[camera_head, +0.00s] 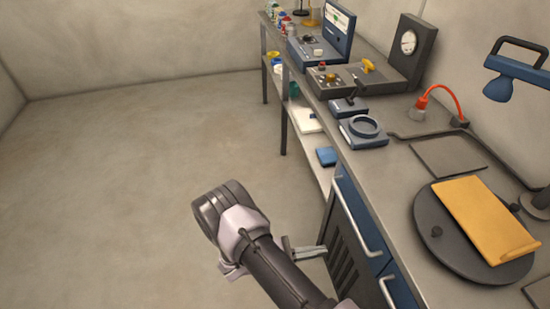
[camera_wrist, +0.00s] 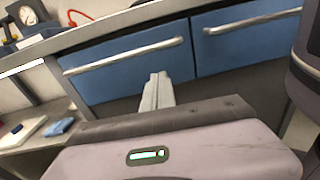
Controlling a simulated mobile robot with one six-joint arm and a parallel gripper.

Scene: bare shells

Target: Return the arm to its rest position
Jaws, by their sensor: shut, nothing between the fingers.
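My arm reaches up from the bottom of the head view, bent at a dark, rounded joint, over the floor beside the workbench (camera_head: 400,170). My gripper (camera_head: 322,250) shows as pale fingers pointing right, in front of the bench's lower cabinet; part of it is hidden behind my arm. In the wrist view my gripper (camera_wrist: 158,76) has its two fingers together with nothing between them. They point at the blue drawer fronts (camera_wrist: 130,62); I cannot tell the exact gap.
Silver drawer handles (camera_head: 358,222) stick out from the bench front near my gripper. A round dark turntable (camera_head: 430,232) with a yellow board (camera_head: 485,215) sits on the bench top. A lower shelf (camera_head: 310,155) holds small items. The floor (camera_head: 120,170) at left is clear.

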